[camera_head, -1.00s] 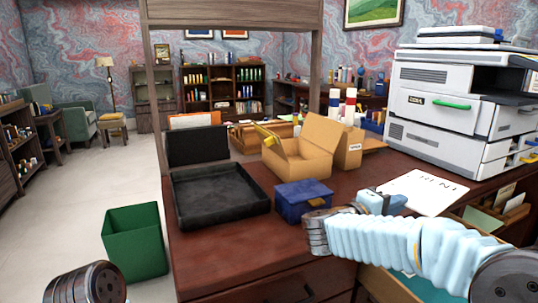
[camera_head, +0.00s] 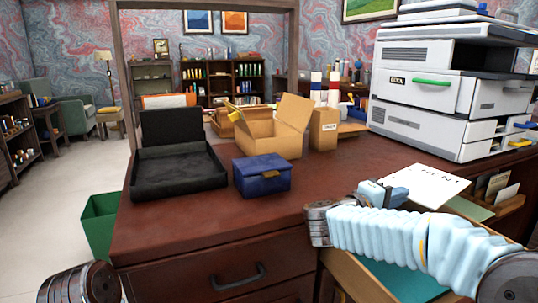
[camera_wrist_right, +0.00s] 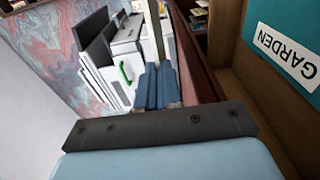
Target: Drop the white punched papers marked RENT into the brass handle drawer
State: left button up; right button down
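The white papers marked RENT (camera_head: 432,184) are held over the desk's right part, in front of the printer. My right gripper (camera_head: 383,193) is at their left edge with its blue fingers closed on them. In the right wrist view its two fingers (camera_wrist_right: 158,86) are close together; the papers are hard to make out there. An open wooden drawer (camera_head: 345,270) with a teal bottom lies below my right arm. The wrist view shows a teal surface labelled GARDEN (camera_wrist_right: 288,52). No brass handle is visible. Only my left wrist shows at bottom left; its fingers are out of view.
A closed drawer with a dark handle (camera_head: 238,278) is in the desk front. On the desk stand a black tray (camera_head: 180,180), a blue box (camera_head: 262,178), open cardboard boxes (camera_head: 270,135) and a printer (camera_head: 440,95). A green bin (camera_head: 98,222) stands left.

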jog(key=shift+r, duration=0.1)
jog(key=c, duration=1.2)
grip_release()
jog(key=shift+c, duration=0.2)
jog(key=shift+a, duration=0.1)
jog(key=p+v, duration=0.1)
jog(key=v, duration=1.2)
jog(key=shift+s+a, duration=0.2)
jog(key=shift+a, duration=0.1)
